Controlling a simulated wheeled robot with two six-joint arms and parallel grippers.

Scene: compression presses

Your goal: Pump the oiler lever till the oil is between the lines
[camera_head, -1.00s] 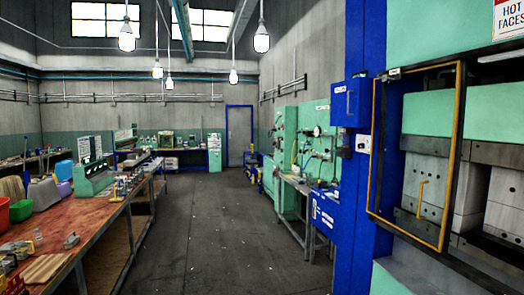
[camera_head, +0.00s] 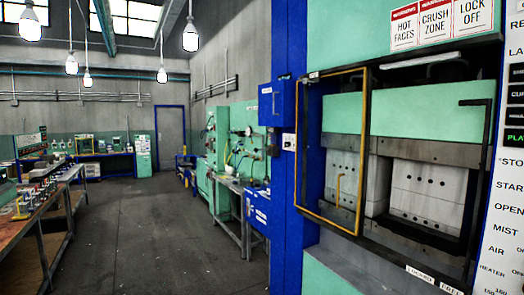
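No oiler lever, oil level or pair of lines can be made out in the head view. A green wall panel (camera_head: 221,128) with gauges and hoses stands by the right-hand wall, too far off to read its parts. A large green compression press (camera_head: 420,116) fills the right side. Its yellow-framed guard (camera_head: 362,150) stands in front of pale blocks (camera_head: 428,190) with dark holes. Neither of my grippers is in view.
A blue column (camera_head: 288,215) with a blue box (camera_head: 277,103) stands left of the press. A control board (camera_head: 503,190) edges the far right. A workbench (camera_head: 72,180) with small items lies left. The floor aisle (camera_head: 130,225) between is clear, leading to a door (camera_head: 171,137).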

